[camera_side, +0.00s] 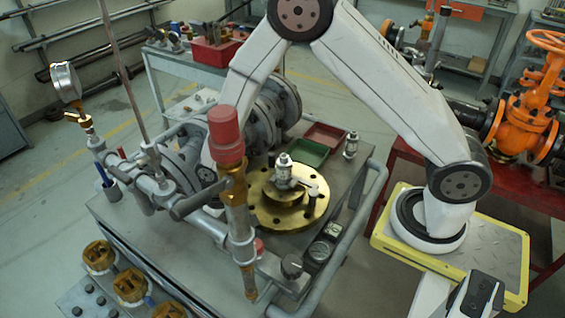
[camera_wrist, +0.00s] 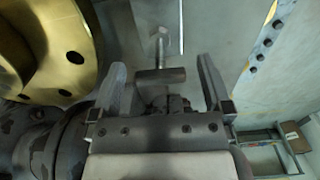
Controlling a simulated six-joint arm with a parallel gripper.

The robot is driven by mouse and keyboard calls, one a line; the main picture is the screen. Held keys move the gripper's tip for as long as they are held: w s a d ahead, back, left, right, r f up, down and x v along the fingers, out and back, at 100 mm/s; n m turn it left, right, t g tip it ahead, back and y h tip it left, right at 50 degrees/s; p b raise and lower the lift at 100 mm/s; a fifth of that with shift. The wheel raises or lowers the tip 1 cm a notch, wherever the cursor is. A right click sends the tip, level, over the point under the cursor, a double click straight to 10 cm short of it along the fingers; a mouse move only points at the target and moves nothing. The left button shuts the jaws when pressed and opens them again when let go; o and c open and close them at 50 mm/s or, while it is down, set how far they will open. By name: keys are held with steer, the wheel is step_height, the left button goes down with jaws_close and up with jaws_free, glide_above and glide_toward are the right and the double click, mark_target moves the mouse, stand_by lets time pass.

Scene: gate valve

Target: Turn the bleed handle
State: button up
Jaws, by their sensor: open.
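In the wrist view a short grey T-shaped handle, which looks like the bleed handle (camera_wrist: 160,76), has a crossbar with a bright stem running up from it. My gripper (camera_wrist: 162,66) is open, with one finger on each side of the crossbar. Gaps show between the crossbar and both fingers, and I see no contact. In the side view the end of my arm comes down behind the red-capped brass valve (camera_side: 228,140), which hides most of my gripper. A dark bar on the pipework there (camera_side: 198,200) may be the handle; I cannot be sure.
A brass flange (camera_side: 285,205) lies on the grey cart (camera_side: 345,180), and its edge is close at the left in the wrist view (camera_wrist: 60,45). A pressure gauge (camera_side: 65,82) and pipes stand left. A green tray (camera_side: 300,152) sits behind the flange.

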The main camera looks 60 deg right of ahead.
steer(key=shift+f, duration=0.1)
steer(key=c, duration=1.3)
